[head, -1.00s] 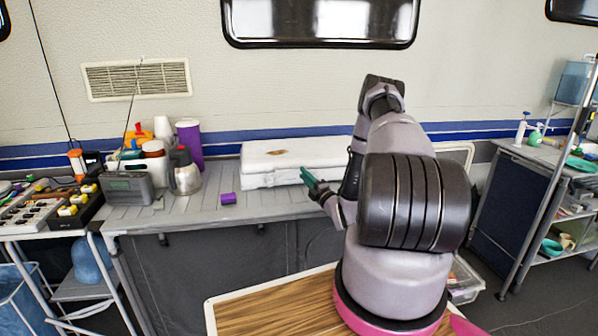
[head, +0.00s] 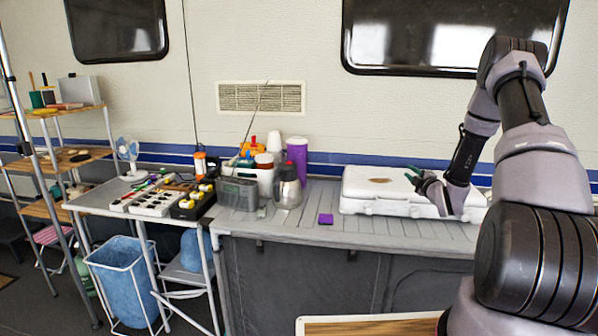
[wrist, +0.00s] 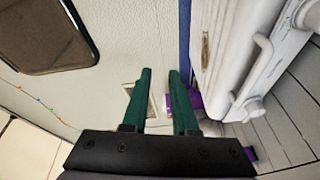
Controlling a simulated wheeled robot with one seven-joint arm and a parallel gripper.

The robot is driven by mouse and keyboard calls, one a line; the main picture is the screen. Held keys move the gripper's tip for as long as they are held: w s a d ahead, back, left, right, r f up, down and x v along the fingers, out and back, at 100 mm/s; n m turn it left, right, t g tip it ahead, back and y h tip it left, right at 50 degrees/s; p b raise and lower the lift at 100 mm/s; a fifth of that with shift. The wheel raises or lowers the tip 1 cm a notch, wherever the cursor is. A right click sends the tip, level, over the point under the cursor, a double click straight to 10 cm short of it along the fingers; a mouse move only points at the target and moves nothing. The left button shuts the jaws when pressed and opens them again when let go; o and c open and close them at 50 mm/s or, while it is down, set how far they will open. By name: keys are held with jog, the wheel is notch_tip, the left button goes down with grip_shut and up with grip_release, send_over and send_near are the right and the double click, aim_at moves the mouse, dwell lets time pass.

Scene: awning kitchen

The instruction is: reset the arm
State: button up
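My gripper (head: 413,175) is at the right of the head view, in front of the white case on the counter. In the wrist view its two green fingers (wrist: 160,95) stand apart with nothing between them. My arm reaches in from the right edge of the head view, bent at the elbow. The wrist view is turned sideways and shows the wall, a window and the side of the white case. I cannot tell whether the gripper touches the case.
The white case (head: 375,190) lies on the grey counter (head: 300,232). A side table with sockets (head: 150,203) and a shelf (head: 70,160) stand further left.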

notch_tip(320, 180, up, 14)
jog(key=s+a+m+g+h, duration=0.1)
jog(key=a+m+g+h, duration=0.15)
jog(key=m, duration=0.35)
jog(key=s+a+r+m+g, duration=0.3)
jog(key=s+r+m, duration=0.2)
jog(key=s+r, duration=0.45)
jog(key=s+a+r+m+g+y, duration=0.1)
jog(key=s+a+m, duration=0.2)
jog(key=s, duration=0.7)
jog(key=s+a+r+m+g, duration=0.2)
jog(key=s+a+m, duration=0.1)
jog(key=s, duration=0.8)
jog(key=s+a+r+m+g+y, duration=0.1)
jog(key=s+a, duration=0.4)
jog(key=s, duration=0.6)
jog(key=r+m+g, duration=0.1)
jog(key=m, duration=0.1)
jog(key=shift+a+m+y, duration=0.25)
jog(key=shift+m+y, duration=0.1)
jog(key=shift+m, duration=0.05)
